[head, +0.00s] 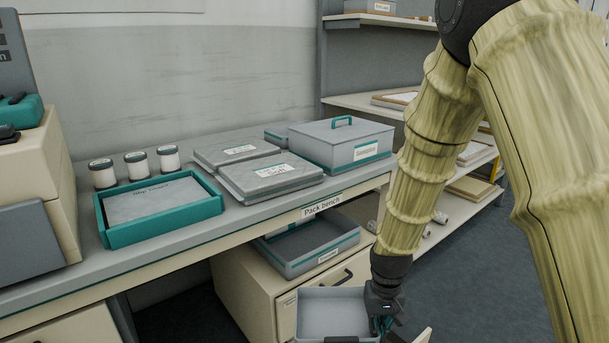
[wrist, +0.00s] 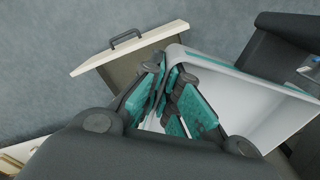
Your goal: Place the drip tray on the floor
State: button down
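A grey tray with a teal band, which I take to be the drip tray (head: 325,302), shows at the bottom edge of the head view. Its label is not readable. My gripper (head: 381,322) is at its right side. In the wrist view my gripper's teal-padded fingers (wrist: 174,92) straddle the wall of the tray (wrist: 232,92), one inside and one outside, and look closed on it. The contact is partly hidden by the fingers. The tray overlaps an open drawer (wrist: 118,62) in that view. The floor (head: 470,275) is dark blue-grey carpet.
Another grey tray (head: 290,268) sits on the cream drawer unit (head: 240,293) under the pack bench (head: 150,258). The bench holds a teal tray (head: 160,232), jars, flat boxes and a lidded box (head: 340,146). Shelves (head: 465,215) stand at right. Floor is free to the right.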

notch_tip(320, 180, up, 18)
jog(key=s+p, duration=0.2)
jog(key=p, duration=2.5)
jog(key=shift+s+r+p, duration=0.15)
jog(key=shift+s+p, duration=0.15)
jog(key=shift+p, duration=0.05)
jog(key=shift+d, duration=0.1)
